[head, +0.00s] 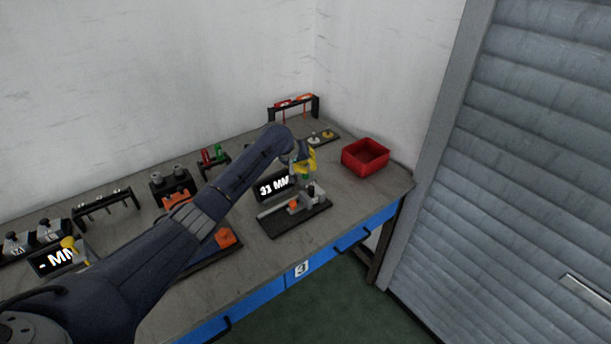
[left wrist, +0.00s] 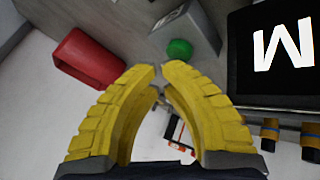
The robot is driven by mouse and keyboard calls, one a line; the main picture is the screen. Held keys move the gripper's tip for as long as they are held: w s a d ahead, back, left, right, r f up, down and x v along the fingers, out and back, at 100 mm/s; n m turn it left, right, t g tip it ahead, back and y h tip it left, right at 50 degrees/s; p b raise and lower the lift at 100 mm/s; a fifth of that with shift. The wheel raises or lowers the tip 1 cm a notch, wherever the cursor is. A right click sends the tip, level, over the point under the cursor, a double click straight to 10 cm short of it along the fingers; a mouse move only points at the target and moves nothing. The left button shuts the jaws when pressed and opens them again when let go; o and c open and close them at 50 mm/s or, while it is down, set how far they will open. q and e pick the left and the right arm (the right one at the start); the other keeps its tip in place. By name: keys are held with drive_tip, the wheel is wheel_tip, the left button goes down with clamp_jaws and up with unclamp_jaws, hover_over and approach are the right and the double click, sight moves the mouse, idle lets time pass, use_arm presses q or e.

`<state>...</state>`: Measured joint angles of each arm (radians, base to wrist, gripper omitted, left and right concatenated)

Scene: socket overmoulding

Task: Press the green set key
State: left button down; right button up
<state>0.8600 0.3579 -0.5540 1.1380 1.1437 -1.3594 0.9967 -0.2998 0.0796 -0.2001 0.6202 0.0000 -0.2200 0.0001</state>
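The green set key (left wrist: 180,49) is a round green button on a grey block in the left wrist view, just beyond my left fingertips. In the head view a bit of green (head: 306,178) shows just under the gripper, mostly hidden by it. My left gripper (head: 305,163) has yellow fingers and hangs over the measuring station. In the left wrist view its fingertips (left wrist: 159,70) almost meet, with nothing between them. I cannot tell whether they touch the key. The station's display (head: 274,187) reads 31 MM; part of it shows in the left wrist view (left wrist: 270,80).
A red bin (head: 365,156) stands right of the gripper. A black fixture with a slide (head: 295,216) lies in front of the display. A rack with red-handled tools (head: 294,106) is behind. Another display (head: 55,260) is at the far left.

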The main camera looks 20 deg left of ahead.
use_arm(q)
drive_tip(key=shift+s+f, duration=0.25)
drive_tip(key=shift+f, duration=0.75)
idle(1.2)
drive_tip(key=shift+r, duration=0.25)
drive_tip(key=shift+w+r, duration=0.1)
drive_tip(key=shift+r, duration=0.95)
drive_tip(key=shift+w+r, duration=0.1)
drive_tip(key=shift+r, duration=2.15)
